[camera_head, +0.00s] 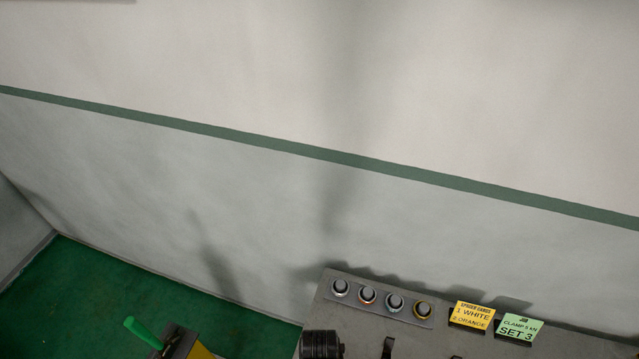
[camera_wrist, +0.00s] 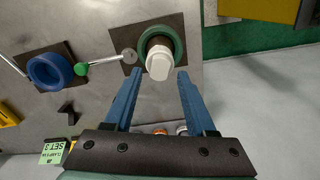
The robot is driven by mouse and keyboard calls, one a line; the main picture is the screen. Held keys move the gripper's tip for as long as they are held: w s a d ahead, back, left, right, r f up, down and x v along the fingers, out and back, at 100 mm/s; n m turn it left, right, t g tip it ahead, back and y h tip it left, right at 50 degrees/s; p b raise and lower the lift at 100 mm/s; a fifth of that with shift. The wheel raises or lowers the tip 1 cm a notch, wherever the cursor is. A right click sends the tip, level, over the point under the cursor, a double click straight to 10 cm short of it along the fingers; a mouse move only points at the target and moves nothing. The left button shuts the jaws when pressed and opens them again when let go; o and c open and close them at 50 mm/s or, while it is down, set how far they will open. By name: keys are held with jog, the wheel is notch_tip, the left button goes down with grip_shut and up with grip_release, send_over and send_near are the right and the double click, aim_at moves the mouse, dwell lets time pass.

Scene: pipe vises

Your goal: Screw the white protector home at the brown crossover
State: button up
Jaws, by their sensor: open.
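The white protector (camera_wrist: 159,66) shows in the wrist view at the end of a brownish piece (camera_wrist: 157,42), likely the crossover, inside a green ring (camera_wrist: 177,38) on a dark plate. I cannot tell how far it is screwed on. My gripper (camera_wrist: 159,72) is open, its two blue fingers pointing toward the protector. The fingertips show on either side of its near end, with a gap on both sides. I cannot judge their depth against it. Neither the white protector nor my gripper can be made out in the head view.
Left of the green ring are a green-handled lever (camera_wrist: 82,69) and a blue ring (camera_wrist: 48,72). The head view shows a grey bench (camera_head: 345,318) with several capped pieces (camera_head: 367,294), a yellow sign (camera_head: 472,316), a green sign (camera_head: 518,327) and a dark cylinder (camera_head: 322,345).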

jog(key=n, duration=0.8)
jog(key=shift+n, duration=0.3)
jog(key=n, duration=1.5)
jog(key=shift+n, duration=0.3)
jog(key=n, duration=0.7)
jog(key=shift+f, duration=0.15)
jog(key=shift+f+b, duration=0.75)
jog(key=shift+f, duration=0.3)
